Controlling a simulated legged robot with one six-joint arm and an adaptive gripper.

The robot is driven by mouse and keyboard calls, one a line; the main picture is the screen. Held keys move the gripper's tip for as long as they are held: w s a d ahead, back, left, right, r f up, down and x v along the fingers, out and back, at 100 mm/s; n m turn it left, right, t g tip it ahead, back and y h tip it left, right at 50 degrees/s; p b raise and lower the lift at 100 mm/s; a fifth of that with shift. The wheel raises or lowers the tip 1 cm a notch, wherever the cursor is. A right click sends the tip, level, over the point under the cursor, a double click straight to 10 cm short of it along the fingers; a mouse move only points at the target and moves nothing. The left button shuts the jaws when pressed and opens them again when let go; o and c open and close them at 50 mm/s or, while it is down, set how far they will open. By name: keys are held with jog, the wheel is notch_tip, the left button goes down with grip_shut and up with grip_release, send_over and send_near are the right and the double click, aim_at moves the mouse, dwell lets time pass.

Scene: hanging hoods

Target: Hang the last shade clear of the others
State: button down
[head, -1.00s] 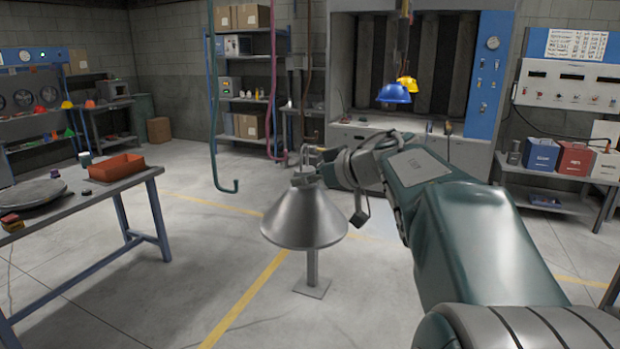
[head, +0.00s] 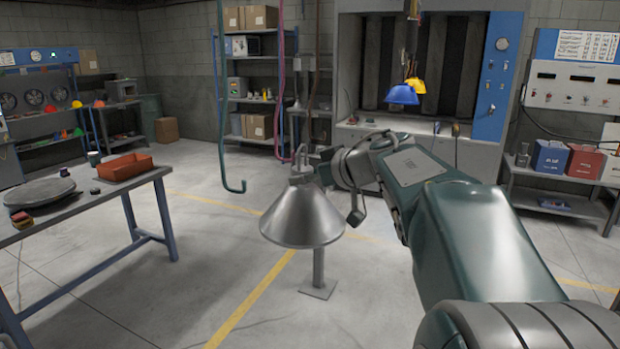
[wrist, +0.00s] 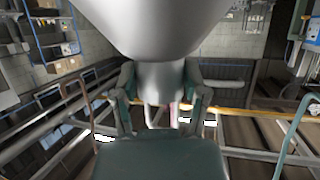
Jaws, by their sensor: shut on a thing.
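A bare grey metal cone shade (head: 302,218) hangs upright from my gripper (head: 314,174), wide mouth down, over the open floor. My gripper is shut on its narrow neck. In the wrist view the shade (wrist: 158,28) fills the top middle, and the fingers of my gripper (wrist: 160,105) stand either side of its neck. A small hook or loop (head: 326,153) shows above the shade. A blue shade (head: 402,95) and a yellow shade (head: 416,84) hang close together at the back, the yellow one partly behind the blue.
A teal hook (head: 236,187) hangs low, left of my gripper, apparently empty. A pink hanger (head: 282,100) and a brown one hang beyond. A workbench (head: 90,205) with an orange bin (head: 125,168) stands left. A short post (head: 318,270) shows below the shade. The floor between is clear.

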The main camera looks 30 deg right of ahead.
jog(key=shift+w+a, duration=0.2)
jog(key=shift+w, duration=0.05)
jog(key=shift+w, duration=0.1)
jog(key=shift+w+a, duration=0.9)
jog(key=shift+w, duration=0.2)
jog(key=shift+f, duration=1.35)
dwell(0.5)
jog(key=shift+c, duration=0.2)
grip_release()
jog(key=v, duration=1.2)
